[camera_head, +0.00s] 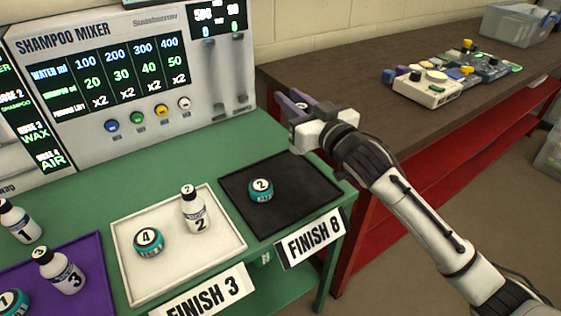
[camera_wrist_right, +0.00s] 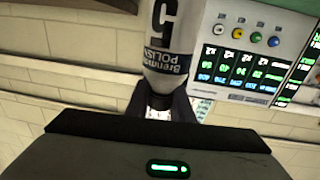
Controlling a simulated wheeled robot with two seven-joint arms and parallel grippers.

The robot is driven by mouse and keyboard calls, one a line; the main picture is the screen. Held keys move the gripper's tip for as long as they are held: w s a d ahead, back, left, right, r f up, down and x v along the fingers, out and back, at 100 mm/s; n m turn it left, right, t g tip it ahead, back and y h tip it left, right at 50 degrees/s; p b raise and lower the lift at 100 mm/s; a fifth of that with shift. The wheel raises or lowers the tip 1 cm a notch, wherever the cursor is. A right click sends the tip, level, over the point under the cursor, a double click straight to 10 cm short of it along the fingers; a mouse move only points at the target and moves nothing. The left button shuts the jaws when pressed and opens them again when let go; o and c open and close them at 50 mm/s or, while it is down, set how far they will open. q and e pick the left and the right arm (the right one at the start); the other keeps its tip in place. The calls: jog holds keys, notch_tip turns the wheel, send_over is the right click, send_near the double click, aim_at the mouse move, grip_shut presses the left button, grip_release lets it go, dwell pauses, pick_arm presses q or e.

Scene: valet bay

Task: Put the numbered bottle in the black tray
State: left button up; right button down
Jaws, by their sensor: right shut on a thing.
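The black tray (camera_head: 315,186) lies on the green counter and holds a round teal tin (camera_head: 261,190) marked 2. My right gripper (camera_head: 300,104) is raised above and beyond the tray's back right. In the right wrist view it (camera_wrist_right: 161,105) is shut on a white bottle (camera_wrist_right: 172,30) with a dark 5 and a blue label, shown upside down. The gripper mostly hides this bottle in the head view. Other numbered bottles stand at left: bottle 2 (camera_head: 195,213), bottle 3 (camera_head: 62,272) and bottle 1 (camera_head: 20,222). My left gripper is out of view.
The white tray (camera_head: 185,268) beside the black one holds bottle 2 and a tin marked 4 (camera_head: 148,243). A purple tray (camera_head: 92,250) is at left. The shampoo mixer (camera_head: 130,80) stands behind. A brown-topped red bench (camera_head: 370,95) is at right.

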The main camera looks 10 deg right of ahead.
pick_arm(q)
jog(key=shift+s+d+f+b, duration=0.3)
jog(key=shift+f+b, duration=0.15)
jog(key=shift+b, duration=0.15)
pick_arm(e)
notch_tip(320, 180, down, 9)
jog(key=shift+s, duration=0.1)
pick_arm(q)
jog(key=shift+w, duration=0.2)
pick_arm(e)
jog(key=c, duration=1.6)
grip_release()
jog(key=shift+f, duration=0.1)
jog(key=shift+o, duration=0.2)
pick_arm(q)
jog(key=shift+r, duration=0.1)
